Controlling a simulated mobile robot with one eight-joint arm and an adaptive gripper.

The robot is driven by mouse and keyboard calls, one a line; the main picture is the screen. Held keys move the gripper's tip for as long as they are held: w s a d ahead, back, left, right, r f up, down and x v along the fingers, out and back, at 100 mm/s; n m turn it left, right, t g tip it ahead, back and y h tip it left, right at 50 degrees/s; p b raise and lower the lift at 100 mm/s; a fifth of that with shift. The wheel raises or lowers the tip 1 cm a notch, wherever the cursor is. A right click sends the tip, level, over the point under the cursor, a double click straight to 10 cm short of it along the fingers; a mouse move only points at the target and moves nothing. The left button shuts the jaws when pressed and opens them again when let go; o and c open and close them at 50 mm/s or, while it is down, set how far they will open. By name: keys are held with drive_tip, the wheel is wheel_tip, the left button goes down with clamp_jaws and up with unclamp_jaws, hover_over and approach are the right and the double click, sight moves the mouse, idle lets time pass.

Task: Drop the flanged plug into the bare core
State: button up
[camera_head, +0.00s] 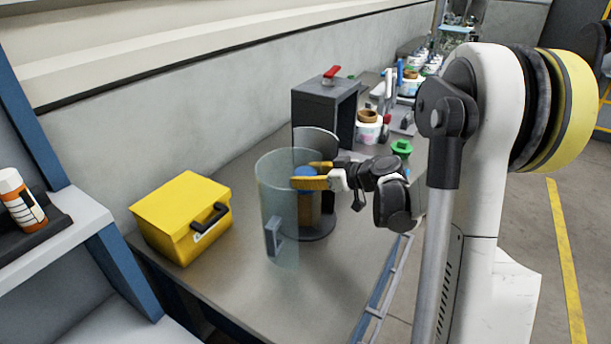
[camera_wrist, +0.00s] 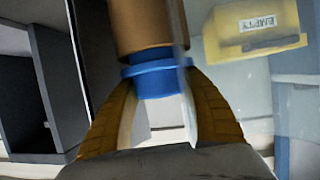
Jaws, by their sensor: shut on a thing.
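The blue flanged plug (camera_wrist: 158,80) is between the yellow fingers of my gripper (camera_wrist: 160,88) in the wrist view. The plug also shows in the head view (camera_head: 306,172), partly behind a finger and a clear guard. My gripper (camera_head: 304,175) is shut on it. The brown bare core (camera_wrist: 142,27) lies right beyond the plug's flange in the wrist view, in line with it. In the head view the core (camera_head: 309,212) stands upright below the plug on a dark round plate (camera_head: 322,232). I cannot tell how far the plug is inside the core.
A clear curved guard (camera_head: 272,225) with a handle stands close in front of the core. A dark open-fronted box (camera_head: 318,118) with a red lever stands behind. A yellow case (camera_head: 180,215) sits at left. Bottles and tools crowd the far bench; the near bench top is clear.

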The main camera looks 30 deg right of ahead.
drive_tip(key=shift+f+b, duration=0.5)
drive_tip(key=shift+f, duration=0.1)
drive_tip(key=o, duration=0.9)
drive_tip(key=p+v, duration=0.2)
drive_tip(key=v, duration=0.9)
drive_tip(key=shift+p, duration=0.35)
